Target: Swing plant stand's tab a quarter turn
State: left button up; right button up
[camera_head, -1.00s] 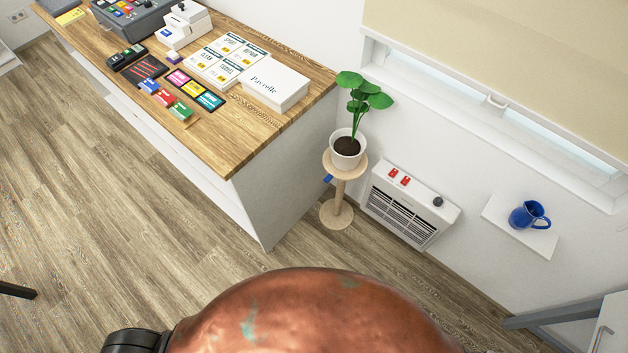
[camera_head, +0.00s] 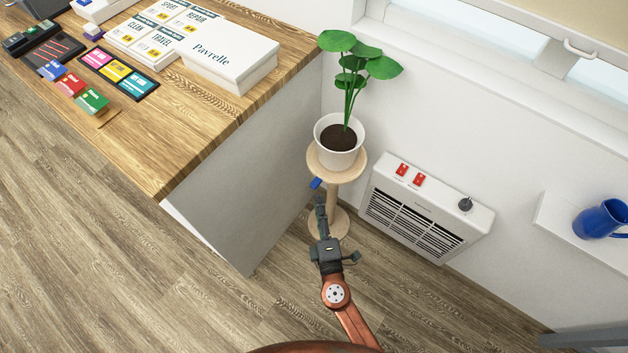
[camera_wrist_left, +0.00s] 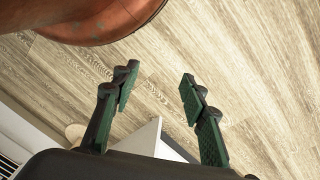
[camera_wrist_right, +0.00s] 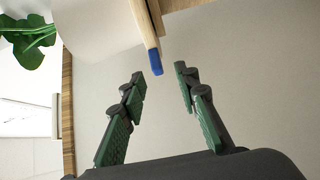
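The plant stand (camera_head: 316,161) is pale wood with a round top, a post and a round base. It carries a white pot (camera_head: 325,128) with a green plant. The small blue tab (camera_head: 316,183) sticks out from under the top's edge, on the left. In the right wrist view the blue tab (camera_wrist_right: 156,62) hangs from the wooden edge, just beyond and between the fingertips. My right gripper (camera_wrist_right: 159,76) is open and empty; in the head view it is just below the tab and covers part of the post. My left gripper (camera_wrist_left: 157,82) is open and empty over the floor.
A wooden-topped counter (camera_head: 215,130) with cards and boxes stands close left of the stand. A white heater (camera_head: 430,205) with red switches is on the wall to the right. A blue jug (camera_head: 598,220) sits on a wall shelf (camera_head: 560,230). Floor in front is clear.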

aim_at(314, 183)
pick_arm(q)
jog(key=shift+w+d+f+t+b, duration=0.25)
jog(key=shift+w+d+f, duration=0.1)
jog(key=shift+w+f, duration=0.2)
jog(key=shift+w+d+f+t+b, duration=0.25)
jog(key=shift+w+d+f, duration=0.05)
jog(key=shift+w+f, duration=0.25)
pick_arm(e)
jog(key=shift+w+a+r, duration=0.1)
jog(key=shift+w+a, duration=0.15)
jog(key=shift+w, duration=1.05)
jog(key=shift+w+a+r, duration=0.1)
jog(key=shift+w+a, duration=0.1)
jog(key=shift+w, duration=1.05)
jog(key=shift+w+a+r, duration=0.1)
jog(key=shift+w+a, duration=0.15)
jog(key=shift+w, duration=1.05)
jog(key=shift+c, duration=0.7)
grip_shut()
jog(key=shift+f, duration=0.1)
jog(key=shift+a, duration=0.1)
